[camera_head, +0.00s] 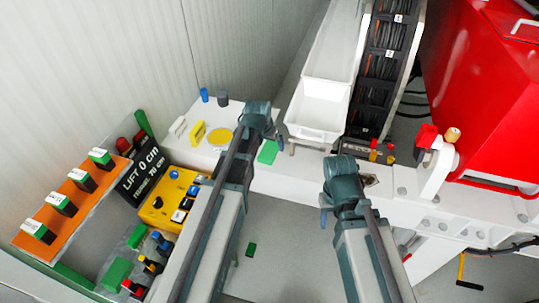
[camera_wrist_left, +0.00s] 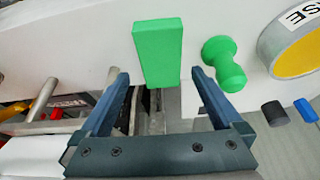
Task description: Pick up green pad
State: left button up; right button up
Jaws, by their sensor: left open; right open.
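A bright green rectangular pad (camera_head: 268,152) lies on the white ledge in the head view. In the left wrist view the green pad (camera_wrist_left: 158,50) is just beyond the fingertips, between their lines. My left gripper (camera_wrist_left: 160,76) is open and empty. In the head view my left gripper (camera_head: 267,128) is over the ledge, right by the pad. A green knobbed peg (camera_wrist_left: 224,62) stands just right of the pad in the wrist view. My right gripper (camera_head: 330,205) hangs in front of the ledge, right of the pad, with its fingers partly hidden.
A white bin (camera_head: 318,110) stands behind the pad. A yellow round piece (camera_head: 220,138) and yellow block (camera_head: 197,132) lie to its left. A yellow control box (camera_head: 168,202) stands further left. Red machinery (camera_head: 485,90) fills the right. A small green piece (camera_head: 251,249) is on the floor.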

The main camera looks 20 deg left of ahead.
aim_at(270, 149)
pick_arm(q)
jog(key=shift+b+x, duration=1.2)
jog(key=shift+x, duration=0.55)
pick_arm(e)
jog(key=shift+f, duration=1.65)
pick_arm(q)
jog(key=shift+a+f, duration=0.1)
jog(key=shift+f, duration=0.1)
pick_arm(e)
jog(key=shift+f, duration=0.15)
pick_arm(q)
jog(key=c, duration=1.3)
jog(key=shift+r, duration=0.2)
pick_arm(e)
jog(key=shift+r, duration=0.2)
